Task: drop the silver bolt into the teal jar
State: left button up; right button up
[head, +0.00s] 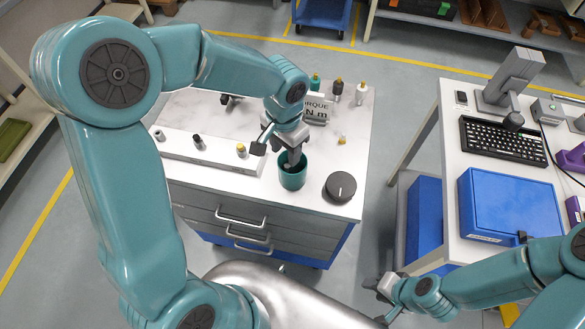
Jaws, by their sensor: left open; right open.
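The teal jar (292,180) stands on the white top of the drawer cabinet, near its front edge. My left gripper (274,150) is open just above the jar and to its left. One finger is over the jar's mouth and the other is left of it. A grey shape shows at the mouth; I cannot tell whether it is only the finger or also a bolt. A small silver piece (159,135), possibly the silver bolt, stands at the left end of the white rack (215,154). My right gripper (381,301) is open and empty, low at the lower middle, away from the cabinet.
A black piece (198,142) and a gold-topped piece (241,150) stand on the rack. A dark round knob (340,186) is right of the jar. Small bottles and a torque sign (318,108) stand behind. The right table holds a keyboard (502,141) and blue case (512,204).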

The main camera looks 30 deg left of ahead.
pick_arm(q)
jog(key=shift+w+r, duration=0.15)
jog(key=shift+r, duration=0.05)
notch_tip(320, 180, up, 16)
jog(key=shift+b, duration=0.35)
jog(key=shift+s, duration=0.25)
